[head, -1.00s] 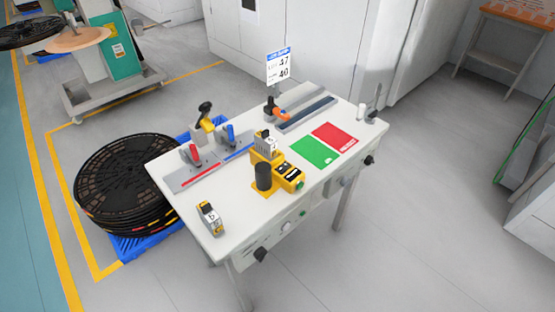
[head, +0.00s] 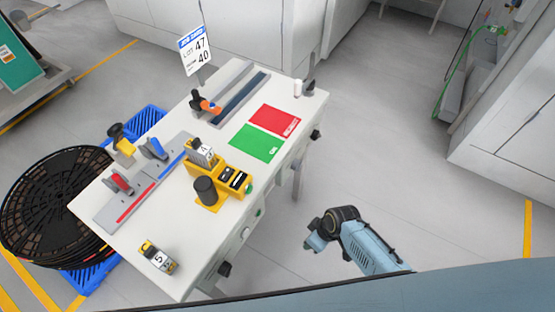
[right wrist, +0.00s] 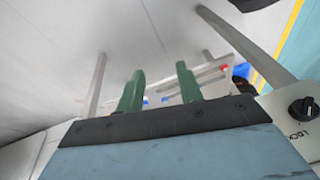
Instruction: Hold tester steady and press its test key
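The tester looks to be the yellow unit (head: 210,203) at the table's near right edge, with a black cylinder (head: 205,190) and dark panels on top and a green button (head: 249,188) at its right end. A grey-and-yellow numbered block (head: 201,152) is at its back end. My right arm is in the head view, with its hand end (head: 315,241) right of the table and apart from the tester; its fingers do not show clearly there. In the right wrist view my right gripper (right wrist: 160,72) has its green fingers apart, with nothing between them. My left gripper is not in view.
Black reels (head: 55,205) stand left.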

